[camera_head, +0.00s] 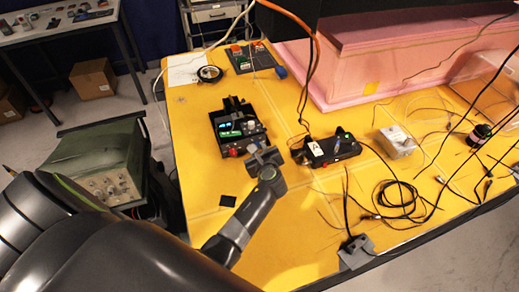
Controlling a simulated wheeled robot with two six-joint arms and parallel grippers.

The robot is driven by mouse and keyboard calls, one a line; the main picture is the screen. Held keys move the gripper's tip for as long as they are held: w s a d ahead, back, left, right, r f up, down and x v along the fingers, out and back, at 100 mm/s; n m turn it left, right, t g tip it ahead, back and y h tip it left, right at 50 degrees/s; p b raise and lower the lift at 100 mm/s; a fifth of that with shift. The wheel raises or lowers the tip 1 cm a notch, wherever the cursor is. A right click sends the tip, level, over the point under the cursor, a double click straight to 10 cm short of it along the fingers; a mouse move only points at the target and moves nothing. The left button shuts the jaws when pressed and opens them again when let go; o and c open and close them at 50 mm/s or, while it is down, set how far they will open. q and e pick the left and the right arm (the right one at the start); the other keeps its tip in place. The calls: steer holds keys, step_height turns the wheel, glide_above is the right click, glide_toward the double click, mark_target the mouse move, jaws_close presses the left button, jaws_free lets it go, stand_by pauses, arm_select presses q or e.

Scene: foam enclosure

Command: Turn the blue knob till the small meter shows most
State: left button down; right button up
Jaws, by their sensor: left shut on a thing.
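A black instrument box (248,114) with lit green and bluish displays stands on the yellow table. A red knob (232,152) shows at its near edge. My left gripper (262,156) is shut at the near right corner of this box, beside the red knob. Its jaws hide what they hold; from its place it appears to be the blue knob, whose colour and angle I cannot see. The small lit display (229,133) on the box may be the small meter; its reading is too small to tell. My right gripper is not in view.
A black box (324,151) with a green light stands just right of my gripper. A board with coloured parts (251,56) and a round dial (210,73) lie at the back. Loose black cables (398,196) cover the right side. The near left table is mostly clear.

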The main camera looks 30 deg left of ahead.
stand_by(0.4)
arm_select(q)
steer(key=c, duration=1.3)
jaws_free()
steer(key=shift+o, duration=0.2)
